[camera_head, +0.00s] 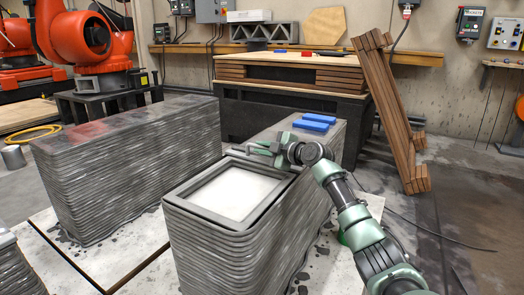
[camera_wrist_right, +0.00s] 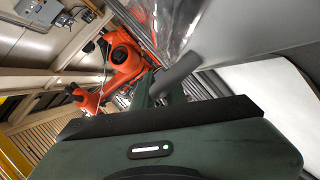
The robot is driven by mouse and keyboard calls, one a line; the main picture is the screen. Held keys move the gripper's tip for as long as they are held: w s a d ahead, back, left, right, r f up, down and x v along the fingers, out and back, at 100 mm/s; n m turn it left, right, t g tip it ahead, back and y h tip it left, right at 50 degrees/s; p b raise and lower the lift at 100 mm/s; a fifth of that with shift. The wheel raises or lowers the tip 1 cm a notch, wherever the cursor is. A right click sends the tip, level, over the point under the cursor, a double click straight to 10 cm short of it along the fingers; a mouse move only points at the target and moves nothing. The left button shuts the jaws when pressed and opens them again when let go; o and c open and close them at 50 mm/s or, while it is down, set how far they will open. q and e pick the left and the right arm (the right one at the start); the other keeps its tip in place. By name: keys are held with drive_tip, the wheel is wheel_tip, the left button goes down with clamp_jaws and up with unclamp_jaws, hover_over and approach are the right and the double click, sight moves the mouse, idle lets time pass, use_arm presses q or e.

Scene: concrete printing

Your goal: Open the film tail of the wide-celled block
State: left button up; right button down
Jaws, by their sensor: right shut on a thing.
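The wide-celled block (camera_head: 215,255) is a grey layered printed block in the middle of the head view. Its near end has a large rectangular cell with a white inside (camera_head: 236,192). My right gripper (camera_head: 262,148) is low over the block's top, just behind the far rim of that cell, and is shut. Glossy clear film (camera_wrist_right: 170,22) shows at the top of the right wrist view, beside my right gripper (camera_wrist_right: 165,85). My left gripper is not in view.
Two blue pieces (camera_head: 314,123) lie on the block's far end. Another layered block (camera_head: 130,165) with a shiny top stands to the left. An orange robot arm (camera_head: 85,40) is behind it. A dark workbench (camera_head: 250,112) and leaning timber (camera_head: 393,110) are at the back.

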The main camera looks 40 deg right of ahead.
drive_tip(key=shift+d, duration=0.25)
drive_tip(key=c, duration=1.5)
unclamp_jaws()
drive_tip(key=shift+o, duration=0.2)
drive_tip(key=shift+s, duration=0.1)
drive_tip(key=shift+p+v, duration=0.9)
drive_tip(key=shift+v, duration=2.85)
drive_tip(key=shift+s, duration=0.1)
